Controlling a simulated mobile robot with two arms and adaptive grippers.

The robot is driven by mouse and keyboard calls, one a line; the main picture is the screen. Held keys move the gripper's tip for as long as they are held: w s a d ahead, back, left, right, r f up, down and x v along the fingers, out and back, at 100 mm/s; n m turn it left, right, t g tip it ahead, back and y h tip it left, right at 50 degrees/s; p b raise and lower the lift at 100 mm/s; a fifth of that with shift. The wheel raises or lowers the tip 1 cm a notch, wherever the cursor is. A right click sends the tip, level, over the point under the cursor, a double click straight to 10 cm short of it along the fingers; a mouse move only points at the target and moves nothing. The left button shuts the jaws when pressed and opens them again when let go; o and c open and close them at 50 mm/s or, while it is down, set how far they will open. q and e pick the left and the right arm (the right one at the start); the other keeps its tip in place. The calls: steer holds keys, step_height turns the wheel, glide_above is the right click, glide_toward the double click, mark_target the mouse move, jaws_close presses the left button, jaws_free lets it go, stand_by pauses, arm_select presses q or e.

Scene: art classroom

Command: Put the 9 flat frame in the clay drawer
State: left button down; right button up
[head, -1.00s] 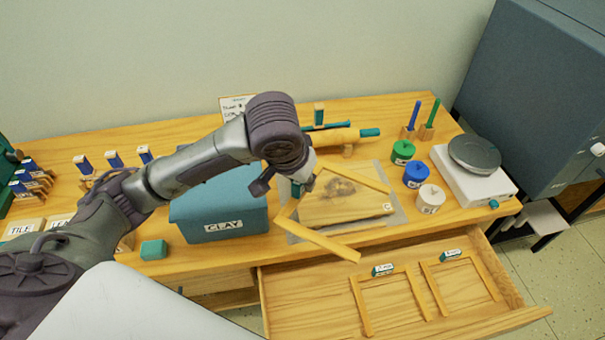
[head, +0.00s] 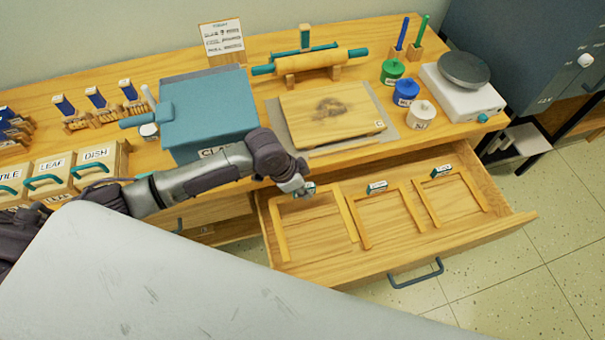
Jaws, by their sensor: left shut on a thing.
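My left gripper (head: 303,188) is shut on the teal tab of a thin wooden frame (head: 279,232). The frame is U-shaped as seen here and lies flat in or just above the left part of the open drawer (head: 440,236); I cannot tell whether it touches the drawer floor. The gripper covers most of its tab and part of its back bar. Two similar frames lie in the drawer to its right: a middle frame (head: 362,228) and a right frame (head: 426,206), each with a labelled teal tab too small to read. My right gripper is out of view.
On the desk stand a teal CLAY bin (head: 210,112), a wooden board (head: 330,113), a rolling pin (head: 318,62) on a stand, several small pots and a white scale (head: 462,97). Floor at right is clear.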

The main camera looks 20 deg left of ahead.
arm_select(q)
steer(key=shift+f+b, duration=0.8)
steer(key=shift+f, duration=0.05)
step_height(320, 180, down, 4)
steer(key=b, duration=0.4)
steer(key=shift+r, duration=0.15)
steer(key=shift+f+b, duration=0.65)
steer(key=shift+f, duration=0.6)
steer(key=c, duration=1)
jaws_free()
steer(key=shift+r, duration=0.1)
step_height(320, 180, up, 8)
steer(key=p, duration=0.9)
